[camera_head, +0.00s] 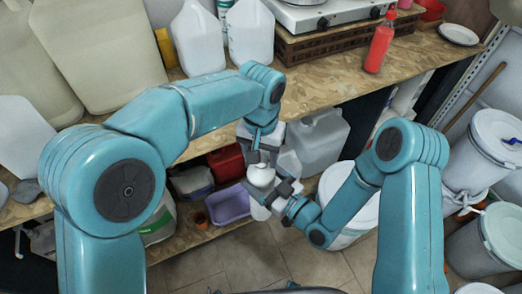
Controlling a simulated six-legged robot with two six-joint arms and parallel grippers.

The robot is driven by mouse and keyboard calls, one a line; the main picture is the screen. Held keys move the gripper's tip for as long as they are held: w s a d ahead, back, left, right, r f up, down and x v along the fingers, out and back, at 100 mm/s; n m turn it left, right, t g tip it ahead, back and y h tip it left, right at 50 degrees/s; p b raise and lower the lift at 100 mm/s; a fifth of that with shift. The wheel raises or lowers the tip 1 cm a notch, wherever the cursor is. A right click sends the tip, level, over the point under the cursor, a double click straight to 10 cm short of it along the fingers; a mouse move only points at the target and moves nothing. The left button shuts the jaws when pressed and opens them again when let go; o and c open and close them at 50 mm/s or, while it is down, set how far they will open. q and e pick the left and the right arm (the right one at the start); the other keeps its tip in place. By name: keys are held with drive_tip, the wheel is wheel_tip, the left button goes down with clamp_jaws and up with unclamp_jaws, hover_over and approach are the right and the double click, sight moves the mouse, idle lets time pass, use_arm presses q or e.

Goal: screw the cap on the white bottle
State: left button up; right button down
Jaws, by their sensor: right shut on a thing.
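A small white bottle (261,176) is held in mid-air in the middle of the head view, in front of the lower shelf. My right gripper (272,192) comes in from the right and is shut on the bottle, with white showing above and below its fingers. My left gripper (260,153) points down just above the bottle's top. Its fingertips are small and partly hidden, so I cannot tell whether they are open or shut. I cannot make out the cap apart from the bottle.
A wooden bench (335,75) with white jugs, a red bottle (380,42) and a stove (325,14) lies behind. A purple tub (228,204) is on the low shelf. Large white drums (480,150) stand at the right. Tiled floor (255,260) is open below.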

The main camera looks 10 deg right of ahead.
use_arm(q)
clamp_jaws()
drive_tip(key=shift+o, duration=1.3)
unclamp_jaws()
drive_tip(key=shift+r, duration=0.15)
wheel_tip(320, 180, up, 12)
